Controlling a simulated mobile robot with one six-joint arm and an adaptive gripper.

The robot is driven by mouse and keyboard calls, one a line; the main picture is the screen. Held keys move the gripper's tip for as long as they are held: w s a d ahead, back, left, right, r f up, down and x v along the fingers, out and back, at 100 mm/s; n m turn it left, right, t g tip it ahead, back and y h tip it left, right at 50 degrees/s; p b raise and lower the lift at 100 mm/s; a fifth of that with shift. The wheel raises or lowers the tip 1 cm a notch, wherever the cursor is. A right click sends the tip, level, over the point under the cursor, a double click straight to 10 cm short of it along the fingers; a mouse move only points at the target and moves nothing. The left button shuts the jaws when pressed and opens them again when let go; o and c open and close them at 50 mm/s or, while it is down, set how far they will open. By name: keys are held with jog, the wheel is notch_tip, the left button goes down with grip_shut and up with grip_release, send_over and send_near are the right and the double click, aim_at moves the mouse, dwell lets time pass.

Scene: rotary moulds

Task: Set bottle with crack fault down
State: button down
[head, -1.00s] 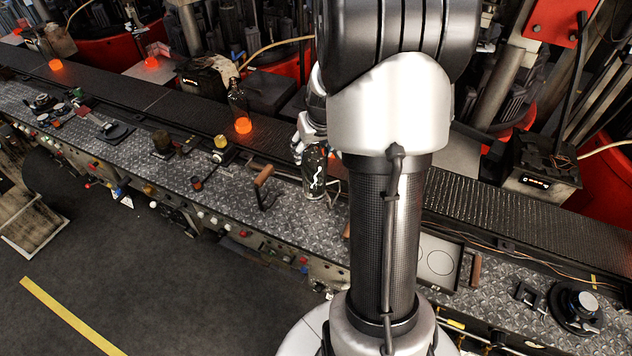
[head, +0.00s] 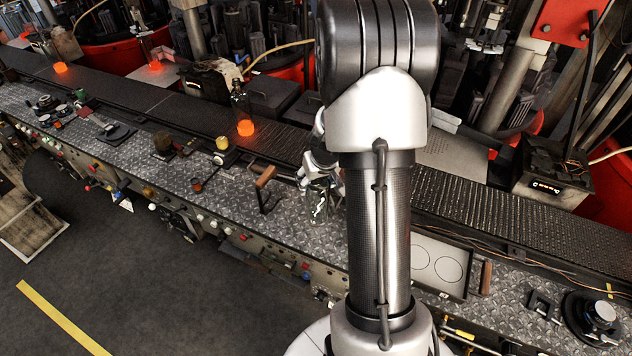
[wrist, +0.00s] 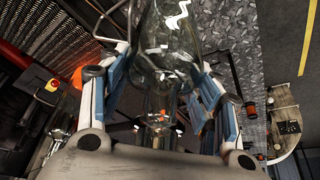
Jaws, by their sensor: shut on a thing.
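My gripper (wrist: 160,85) is shut on a clear glass bottle (wrist: 170,35), with blue-and-white fingers on both sides of it. A jagged white mark shows on the glass in the wrist view. In the head view the bottle (head: 319,204) is over the diamond-plate ledge in front of the conveyor, just right of a wooden-handled lever. My arm partly hides the gripper there. I cannot tell whether the bottle touches the plate. A flat tray (head: 437,243) with two circle outlines lies on the ledge, to the right of my arm.
A bottle with a glowing orange base (head: 245,128) stands on the dark conveyor (head: 190,113). The wooden-handled lever (head: 265,177) rises from the ledge close to the held bottle. Another wooden handle (head: 486,277) is beside the tray. Moulding machines stand behind the conveyor.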

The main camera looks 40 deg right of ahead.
jog(key=shift+f, duration=0.1)
jog(key=c, duration=0.5)
grip_release()
